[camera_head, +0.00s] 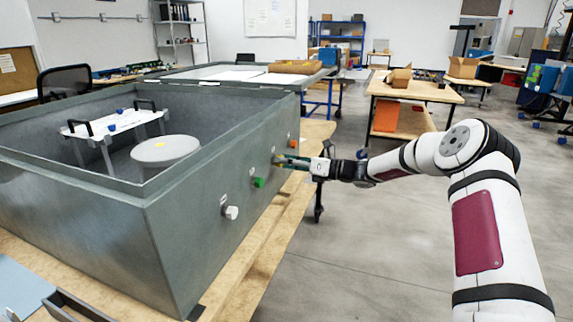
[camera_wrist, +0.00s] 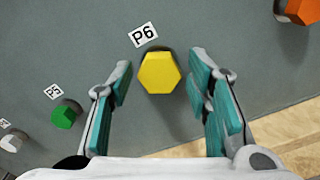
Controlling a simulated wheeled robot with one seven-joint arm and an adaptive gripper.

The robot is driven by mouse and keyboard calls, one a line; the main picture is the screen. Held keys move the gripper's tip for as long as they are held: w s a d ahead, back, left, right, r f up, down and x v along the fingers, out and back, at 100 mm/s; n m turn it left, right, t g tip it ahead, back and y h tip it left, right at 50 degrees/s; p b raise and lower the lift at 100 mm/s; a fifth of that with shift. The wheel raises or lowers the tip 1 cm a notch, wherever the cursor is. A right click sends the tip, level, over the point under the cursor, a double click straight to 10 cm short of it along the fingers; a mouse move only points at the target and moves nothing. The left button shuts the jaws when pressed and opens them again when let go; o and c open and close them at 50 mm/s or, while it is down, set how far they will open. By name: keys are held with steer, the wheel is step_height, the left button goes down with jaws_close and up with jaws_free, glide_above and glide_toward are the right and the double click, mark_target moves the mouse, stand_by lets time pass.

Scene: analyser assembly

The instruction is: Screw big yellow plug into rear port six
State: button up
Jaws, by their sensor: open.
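The big yellow plug (camera_wrist: 159,72) is a hexagonal head at the port labelled P6 (camera_wrist: 143,34) on the grey wall. It sits at the port; how deep it is seated cannot be told. My gripper (camera_wrist: 160,85) is open, with one teal-padded finger on each side of the plug and a visible gap to both. In the head view my gripper (camera_head: 290,161) reaches the outer side wall of the grey metal enclosure (camera_head: 165,225) from the right. The yellow plug is largely hidden behind the fingers there.
On the same wall are an orange plug (camera_head: 294,142), a green plug (camera_head: 258,182) at P5 and a white plug (camera_head: 231,212). The open-topped enclosure holds a white rack (camera_head: 115,122) and a round grey drum (camera_head: 165,150). A wooden table edge (camera_head: 258,245) runs below.

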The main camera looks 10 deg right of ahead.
steer(key=n+b, duration=0.1)
steer(key=n, duration=0.5)
steer(key=shift+c, duration=0.6)
jaws_close()
steer(key=m+p, duration=0.1)
steer(key=m, duration=1.1)
steer(key=m+p, duration=0.2)
steer(key=m, duration=0.9)
steer(key=shift+w+f+m+p, duration=0.15)
steer(key=shift+m+p, duration=0.15)
steer(key=shift+m, duration=0.1)
